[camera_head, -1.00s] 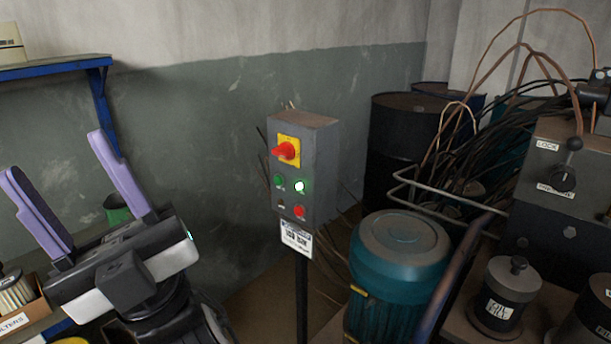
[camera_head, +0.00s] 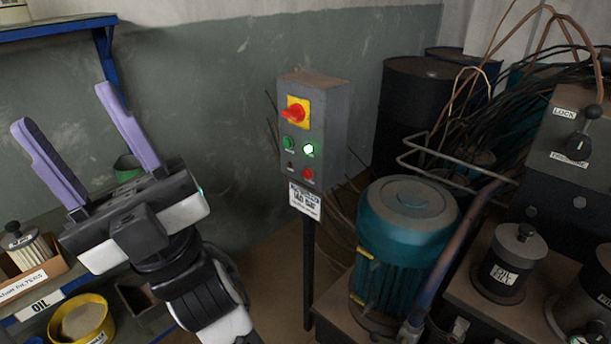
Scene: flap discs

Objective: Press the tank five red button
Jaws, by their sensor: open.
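A grey control box (camera_head: 334,134) stands on a dark post in the middle of the view. Its face has a red rotary switch on a yellow plate (camera_head: 297,112) at the top. Below are a green button (camera_head: 288,143), a lit green-white lamp (camera_head: 308,149), a small dark item at lower left, and a red button (camera_head: 307,174) at lower right. A white label (camera_head: 305,200) hangs under the box; its text is too small to read surely. My gripper (camera_head: 63,111) is to the left of the box, its two purple fingers pointing up, wide apart and empty.
A teal motor (camera_head: 405,225) and bent pipes stand right of the post, with dark drums (camera_head: 412,105) behind. A machine block with a lever (camera_head: 570,140) is far right. A blue shelf (camera_head: 60,29), filters and a yellow tub (camera_head: 84,322) are at left.

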